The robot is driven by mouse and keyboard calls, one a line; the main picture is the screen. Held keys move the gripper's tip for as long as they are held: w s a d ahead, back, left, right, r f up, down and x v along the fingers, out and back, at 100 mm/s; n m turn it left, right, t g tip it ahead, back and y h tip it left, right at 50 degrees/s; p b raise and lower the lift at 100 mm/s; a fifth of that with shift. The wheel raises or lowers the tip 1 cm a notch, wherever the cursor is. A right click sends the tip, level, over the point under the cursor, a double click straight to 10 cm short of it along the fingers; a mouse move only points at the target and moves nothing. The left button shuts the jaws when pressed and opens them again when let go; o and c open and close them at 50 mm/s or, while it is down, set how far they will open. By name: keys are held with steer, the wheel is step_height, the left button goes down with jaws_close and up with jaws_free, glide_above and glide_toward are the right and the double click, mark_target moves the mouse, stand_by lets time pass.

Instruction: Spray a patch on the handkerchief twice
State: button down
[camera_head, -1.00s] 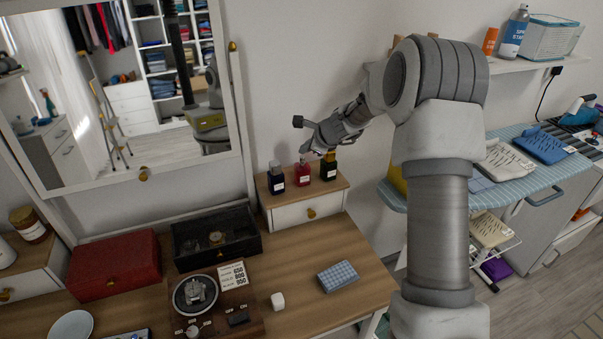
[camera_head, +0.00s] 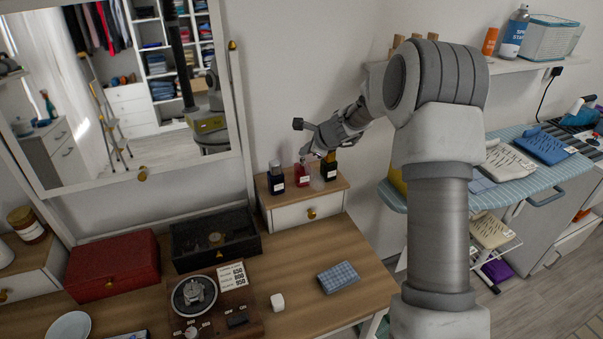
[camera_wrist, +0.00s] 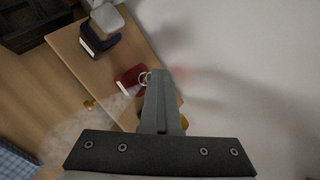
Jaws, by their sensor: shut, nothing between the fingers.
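The handkerchief (camera_head: 338,277) is a folded blue checked cloth lying flat on the wooden desk; a corner shows in the wrist view (camera_wrist: 14,162). A small red spray bottle (camera_head: 301,174) stands on the little drawer unit between two darker bottles. My gripper (camera_head: 306,153) is shut and empty, its fingertips at the top of the red bottle. In the wrist view the shut fingers (camera_wrist: 158,76) are right at the red bottle's (camera_wrist: 128,79) pale ring-like top; I cannot tell whether they touch. A pale mist (camera_wrist: 80,128) spreads from there toward the handkerchief's side.
A dark blue bottle (camera_head: 276,180) stands left of the red one and a dark gold-topped bottle (camera_head: 329,164) right. Bare wood surrounds the handkerchief.

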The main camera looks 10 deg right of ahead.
steer(key=shift+r, duration=0.3)
step_height(320, 180, up, 6)
steer(key=p, duration=0.5)
steer(key=shift+r+p, duration=0.15)
steer(key=shift+p, duration=0.2)
stand_by(2.2)
step_height(320, 180, down, 6)
steer(key=b, duration=0.6)
stand_by(0.5)
steer(key=shift+f, duration=0.2)
stand_by(1.7)
